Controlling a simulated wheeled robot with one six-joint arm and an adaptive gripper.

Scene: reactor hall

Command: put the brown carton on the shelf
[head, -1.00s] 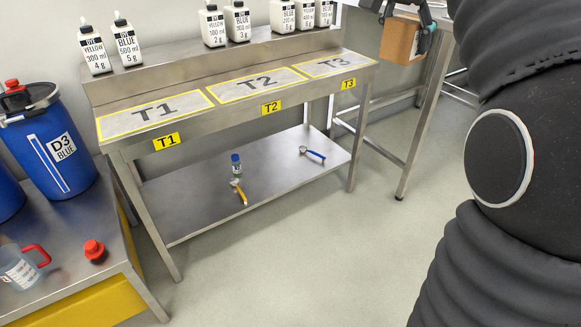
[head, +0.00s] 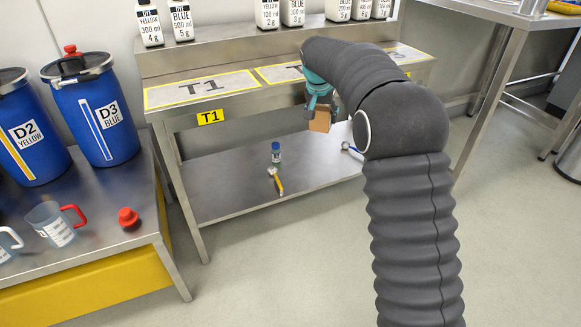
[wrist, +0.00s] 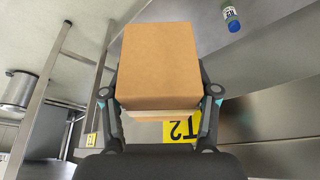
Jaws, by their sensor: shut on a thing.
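The brown carton (wrist: 160,65) is between the two fingers of my gripper (wrist: 160,100), which is shut on it in the wrist view. In the head view the carton (head: 320,119) hangs below my gripper (head: 318,98), in front of the bench's upper top and apart from the lower shelf as far as I can tell. My arm hides part of the bench. The lower steel shelf (head: 230,190) of the bench holds a small blue-capped bottle (head: 276,152), a yellow-handled tool (head: 275,181) and a blue-handled tool (head: 352,148).
The bench top has marked areas T1 (head: 200,88), T2 and T3, partly hidden by my arm. Several dye bottles stand on its upper ledge (head: 225,53). The shelf's front left is bare.

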